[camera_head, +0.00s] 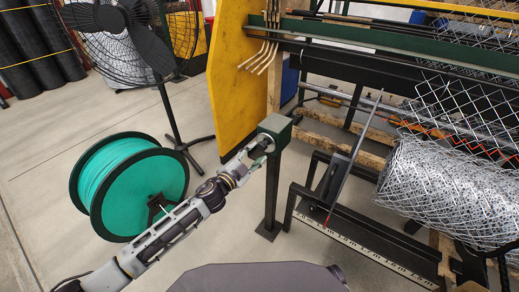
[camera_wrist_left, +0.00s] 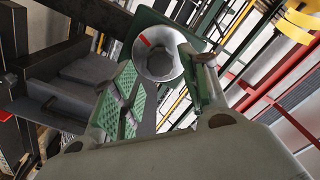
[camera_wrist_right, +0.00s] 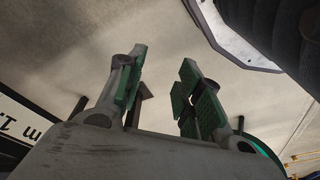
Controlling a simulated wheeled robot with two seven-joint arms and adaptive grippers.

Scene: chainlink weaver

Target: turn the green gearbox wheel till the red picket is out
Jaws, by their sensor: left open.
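The green gearbox (camera_head: 274,130) stands on a dark post beside the yellow panel. In the left wrist view, a grey round wheel or knob (camera_wrist_left: 158,62) with a red mark sits in front of the gearbox's green plate (camera_wrist_left: 148,22). My left gripper (camera_head: 262,146) is open, pointing at the gearbox, with its fingers on either side of the knob; whether they touch it I cannot tell. The red picket (camera_head: 455,138) runs slantwise along the wire mesh (camera_head: 488,110) above the mesh roll. My right gripper (camera_wrist_right: 163,66) is open and empty, seen only in its wrist view.
A roll of chainlink mesh (camera_head: 445,190) lies on the machine at right. A black frame with a white ruler strip (camera_head: 365,250) stands in front of it. A teal spool (camera_head: 122,183) and a black fan (camera_head: 112,32) stand at left.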

